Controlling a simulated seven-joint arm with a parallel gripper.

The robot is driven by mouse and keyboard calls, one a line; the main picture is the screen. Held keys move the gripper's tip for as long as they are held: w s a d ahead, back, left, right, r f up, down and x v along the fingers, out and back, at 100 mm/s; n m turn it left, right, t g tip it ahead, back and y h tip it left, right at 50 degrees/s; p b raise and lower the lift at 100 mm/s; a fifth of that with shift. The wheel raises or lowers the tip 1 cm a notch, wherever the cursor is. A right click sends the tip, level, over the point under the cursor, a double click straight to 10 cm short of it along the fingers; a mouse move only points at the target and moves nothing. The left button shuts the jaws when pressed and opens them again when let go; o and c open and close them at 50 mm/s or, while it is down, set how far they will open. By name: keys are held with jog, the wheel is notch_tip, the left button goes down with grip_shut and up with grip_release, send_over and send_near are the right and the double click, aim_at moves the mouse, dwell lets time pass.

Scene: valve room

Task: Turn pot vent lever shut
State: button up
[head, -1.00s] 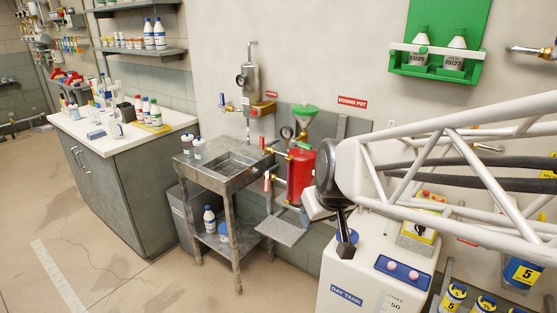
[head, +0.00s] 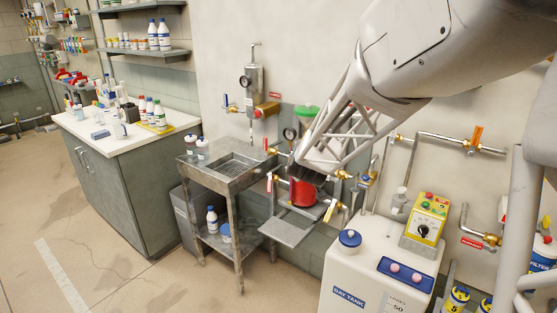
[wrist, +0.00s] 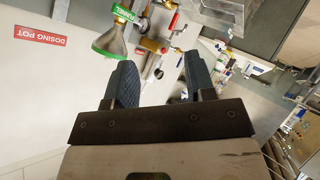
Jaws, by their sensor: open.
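The red dosing pot (head: 302,192) stands against the wall, its upper part largely covered by my arm in the head view. The green-rimmed funnel (wrist: 112,42) is above it and shows large at the upper left of the wrist view. Brass valves and a red lever (wrist: 174,22) show beyond my fingers in the wrist view. Red-handled valves (head: 270,181) sit left of the pot in the head view. I cannot tell which lever is the pot vent.
A steel sink stand (head: 228,178) is left of the pot, with a small grey shelf (head: 289,229) below the pot. The white day tank (head: 372,278) stands to the right. Pipes and valves (head: 460,143) line the wall farther right. The floor at left is open.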

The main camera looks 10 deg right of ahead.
jog(key=w+d+f+n+t+h, duration=0.15)
jog(key=w+d+f+h, duration=0.35)
jog(key=w+f, duration=0.5)
jog(key=n+h, duration=0.1)
jog(key=h, duration=0.5)
send_near(327, 178)
jog(key=shift+g, duration=0.25)
jog(key=shift+w, duration=2.05)
jog(key=shift+w, duration=0.1)
jog(key=shift+x, duration=3.85)
jog(key=shift+d, duration=0.1)
grip_shut()
